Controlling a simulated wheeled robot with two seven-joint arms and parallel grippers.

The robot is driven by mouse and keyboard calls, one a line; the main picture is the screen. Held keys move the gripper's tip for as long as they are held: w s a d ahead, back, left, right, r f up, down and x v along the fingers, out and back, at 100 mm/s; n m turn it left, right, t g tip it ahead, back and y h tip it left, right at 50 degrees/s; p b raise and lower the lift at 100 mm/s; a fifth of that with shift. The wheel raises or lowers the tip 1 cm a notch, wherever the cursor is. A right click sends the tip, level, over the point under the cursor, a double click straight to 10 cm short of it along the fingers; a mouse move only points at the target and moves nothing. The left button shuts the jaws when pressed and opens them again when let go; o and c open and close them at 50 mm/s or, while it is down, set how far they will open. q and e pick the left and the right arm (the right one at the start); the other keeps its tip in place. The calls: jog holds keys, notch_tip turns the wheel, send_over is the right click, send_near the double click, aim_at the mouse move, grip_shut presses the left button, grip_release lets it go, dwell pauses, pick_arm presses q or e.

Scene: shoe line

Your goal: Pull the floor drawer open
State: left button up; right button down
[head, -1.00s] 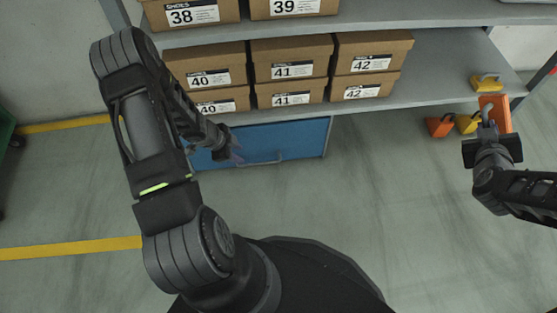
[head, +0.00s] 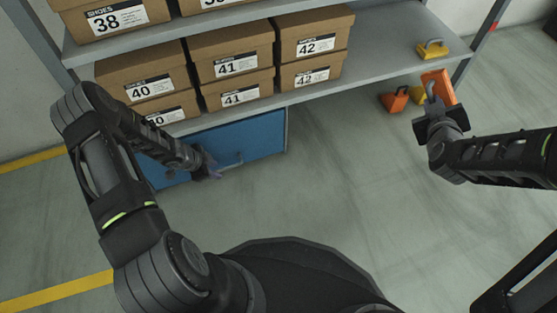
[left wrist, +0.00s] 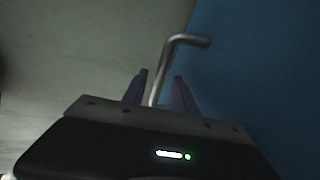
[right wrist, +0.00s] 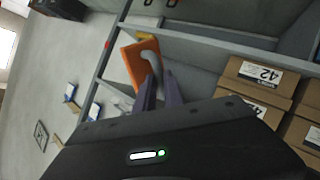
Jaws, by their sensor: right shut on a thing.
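The floor drawer is the blue front (head: 255,142) under the lowest shelf, and it looks closed. Its grey bar handle (head: 232,162) runs along the front and also shows in the left wrist view (left wrist: 185,40). My left gripper (head: 212,172) is at the handle's left part. In the left wrist view its fingers (left wrist: 160,88) stand apart, with the handle bar between them and visible gaps. My right gripper (head: 433,105) is away to the right, shut on the grey handle of an orange block (head: 440,84). The orange block also shows in the right wrist view (right wrist: 138,66).
Shoe boxes (head: 235,50) marked 38 to 42 stand on the grey shelves (head: 390,65) above the drawer. A yellow handled block (head: 432,50) sits on the shelf's right part. Another orange block (head: 395,99) is on the floor near the right post. The floor before the drawer is clear.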

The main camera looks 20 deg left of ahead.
pick_arm(q)
grip_shut()
dwell(0.3)
dwell(1.1)
